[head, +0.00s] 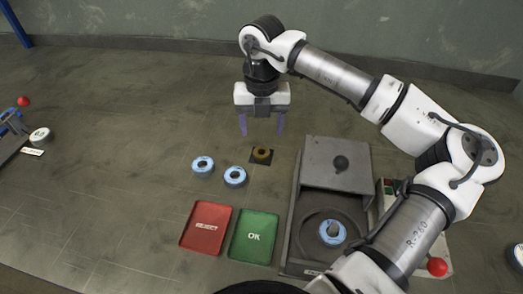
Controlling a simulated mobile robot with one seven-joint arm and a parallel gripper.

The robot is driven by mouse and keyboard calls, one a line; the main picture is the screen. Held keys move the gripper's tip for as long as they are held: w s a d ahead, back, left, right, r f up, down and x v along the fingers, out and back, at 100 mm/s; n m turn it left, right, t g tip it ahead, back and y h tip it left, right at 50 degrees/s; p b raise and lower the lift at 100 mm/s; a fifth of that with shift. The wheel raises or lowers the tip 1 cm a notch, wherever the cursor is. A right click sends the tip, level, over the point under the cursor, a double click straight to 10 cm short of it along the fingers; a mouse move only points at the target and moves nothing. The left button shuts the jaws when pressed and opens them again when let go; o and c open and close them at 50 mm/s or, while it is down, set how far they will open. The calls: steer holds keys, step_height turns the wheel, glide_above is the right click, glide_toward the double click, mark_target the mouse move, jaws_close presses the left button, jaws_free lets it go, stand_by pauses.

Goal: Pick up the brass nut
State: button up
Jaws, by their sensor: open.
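The brass nut (262,153) is a small golden-brown ring. It sits on a small dark square pad (254,161) on the grey work surface, near the middle of the head view. My gripper (262,126) points down from above, with its two purple fingers spread apart and nothing between them. The fingertips show just behind and above the nut in the picture; their exact height over it is hard to judge. The nut is fully in view and apart from the fingers.
Two blue-rimmed discs (203,165) (235,176) lie left of the pad. A red REJECT tray (186,238) and a green OK tray (235,250) lie in front. A grey open-lidded box (286,258) holding another disc stands right. The surface at left is mostly clear.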

mark_target(261, 147)
steer(key=shift+s+f+p, duration=0.2)
steer(key=shift+f+p, duration=0.95)
steer(key=shift+f, duration=2.25)
steer(key=c, duration=1.1)
